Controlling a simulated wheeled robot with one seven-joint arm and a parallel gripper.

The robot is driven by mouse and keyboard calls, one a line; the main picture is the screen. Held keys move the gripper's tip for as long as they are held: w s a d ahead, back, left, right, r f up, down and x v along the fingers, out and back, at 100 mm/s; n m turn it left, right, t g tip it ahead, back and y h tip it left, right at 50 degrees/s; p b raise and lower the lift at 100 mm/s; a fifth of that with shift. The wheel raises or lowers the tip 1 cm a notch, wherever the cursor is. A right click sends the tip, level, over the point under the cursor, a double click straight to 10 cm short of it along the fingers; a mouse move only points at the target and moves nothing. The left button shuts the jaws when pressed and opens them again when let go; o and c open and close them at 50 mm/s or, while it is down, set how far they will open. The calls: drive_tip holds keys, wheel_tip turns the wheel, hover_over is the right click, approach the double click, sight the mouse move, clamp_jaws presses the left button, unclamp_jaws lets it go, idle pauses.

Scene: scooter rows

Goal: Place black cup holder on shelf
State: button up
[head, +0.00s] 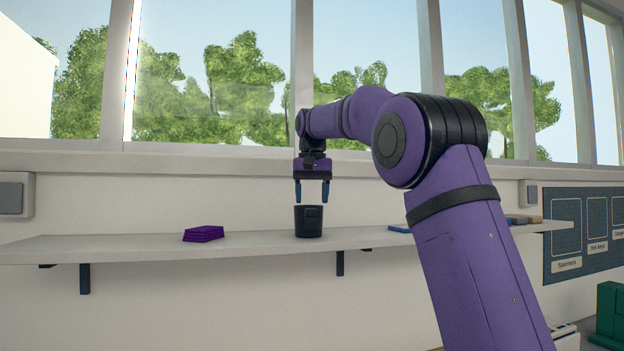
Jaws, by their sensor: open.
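The black cup holder (309,222) stands upright on the white wall shelf (130,248), near the middle of its visible length. It looks like a small dark cup with a raised piece on its front. My gripper (312,194) points down just above the cup holder. Its two blue fingers are apart, with nothing seen between them. The fingertips are close to the cup holder's rim, and I cannot tell whether they touch it.
A stack of purple folded cloths or pads (203,233) lies on the shelf to the left. A flat blue item (399,228) lies to the right, partly behind my arm. A tool panel (590,232) hangs at the far right. Shelf space between the purple stack and cup holder is clear.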

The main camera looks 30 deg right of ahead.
drive_tip(key=r, duration=0.4)
drive_tip(key=shift+s+a+r, duration=0.1)
drive_tip(key=shift+s+r, duration=0.15)
drive_tip(key=shift+r, duration=0.25)
drive_tip(key=shift+s, duration=0.15)
drive_tip(key=s+a+f+n+t, duration=0.1)
drive_tip(key=s+a+f, duration=0.2)
drive_tip(key=s, duration=0.7)
drive_tip(key=s+a+f+n+t, duration=0.1)
drive_tip(key=s+a+f, duration=0.25)
drive_tip(key=s, duration=0.65)
drive_tip(key=s+a+f+n+t, duration=0.2)
drive_tip(key=s+f, duration=1.5)
drive_tip(key=f, duration=0.1)
drive_tip(key=shift+s+a+f+y, duration=0.3)
drive_tip(key=shift+s+a+f, duration=0.1)
